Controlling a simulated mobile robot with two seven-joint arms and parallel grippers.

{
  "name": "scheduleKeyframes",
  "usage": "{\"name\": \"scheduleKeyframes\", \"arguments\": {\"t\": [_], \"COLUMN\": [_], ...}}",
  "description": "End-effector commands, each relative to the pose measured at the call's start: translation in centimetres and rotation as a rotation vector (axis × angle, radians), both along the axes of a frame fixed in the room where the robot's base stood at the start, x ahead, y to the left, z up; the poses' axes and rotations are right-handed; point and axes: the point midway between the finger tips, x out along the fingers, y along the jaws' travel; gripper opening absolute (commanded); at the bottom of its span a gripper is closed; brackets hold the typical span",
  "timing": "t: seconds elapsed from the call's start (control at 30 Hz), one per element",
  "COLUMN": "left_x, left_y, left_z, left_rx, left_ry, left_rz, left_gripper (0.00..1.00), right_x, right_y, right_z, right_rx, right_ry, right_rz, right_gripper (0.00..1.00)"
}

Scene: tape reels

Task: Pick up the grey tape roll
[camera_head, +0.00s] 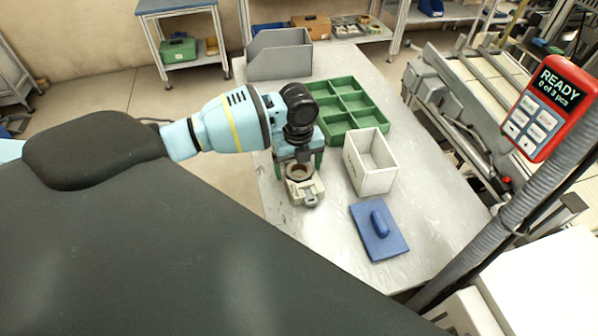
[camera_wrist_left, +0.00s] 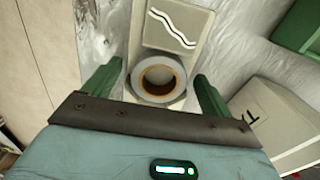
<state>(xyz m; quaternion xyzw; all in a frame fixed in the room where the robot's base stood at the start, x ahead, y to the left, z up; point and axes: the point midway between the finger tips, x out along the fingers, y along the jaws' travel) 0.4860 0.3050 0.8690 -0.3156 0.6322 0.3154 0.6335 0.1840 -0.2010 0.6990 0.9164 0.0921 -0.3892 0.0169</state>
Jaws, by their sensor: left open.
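The grey tape roll (camera_wrist_left: 178,68), a grey ring with a brown core, lies flat on a cream stand (camera_wrist_left: 178,35) with a wavy dark line on a grey panel. In the head view the roll (camera_head: 299,166) is partly hidden under my left gripper (camera_head: 298,162), on the same stand (camera_head: 307,190) on the table. In the left wrist view my left gripper (camera_wrist_left: 158,72) is open, with one green finger on each side of the roll and visible gaps between. Nothing is held. My right gripper is not in view.
A white open box (camera_head: 390,182) stands just right of the stand, and a green compartment tray (camera_head: 378,113) behind it. A blue lid with a handle (camera_head: 397,243) lies in front. A grey bin (camera_head: 280,63) is at the back left. The table's front (camera_head: 340,235) is clear.

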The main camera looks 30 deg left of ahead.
Motion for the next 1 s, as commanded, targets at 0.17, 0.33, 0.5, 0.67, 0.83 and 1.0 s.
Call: {"name": "scheduleKeyframes", "arguments": {"t": [0.17,0.33,0.5,0.67,0.83,1.0], "left_x": [0.0,0.0,0.0,0.0,0.0,0.1], "left_y": [0.0,0.0,0.0,0.0,0.0,0.0], "left_z": [0.0,0.0,0.1,0.1,0.9,3.0], "left_rx": [0.000,0.000,0.000,-0.001,0.000,0.000], "left_ry": [0.000,0.000,0.000,-0.001,-0.001,-0.002], "left_rz": [0.000,0.000,0.000,0.000,0.000,0.001], "left_gripper": [0.69,0.47,0.36,0.36,0.36,0.36], "right_x": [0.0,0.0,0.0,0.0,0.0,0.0], "right_y": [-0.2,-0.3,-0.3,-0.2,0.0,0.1], "right_z": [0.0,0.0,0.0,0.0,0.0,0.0], "right_rx": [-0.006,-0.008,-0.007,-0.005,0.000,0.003], "right_ry": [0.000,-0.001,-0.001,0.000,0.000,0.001], "right_rz": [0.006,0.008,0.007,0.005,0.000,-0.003], "right_gripper": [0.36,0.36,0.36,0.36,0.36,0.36]}}
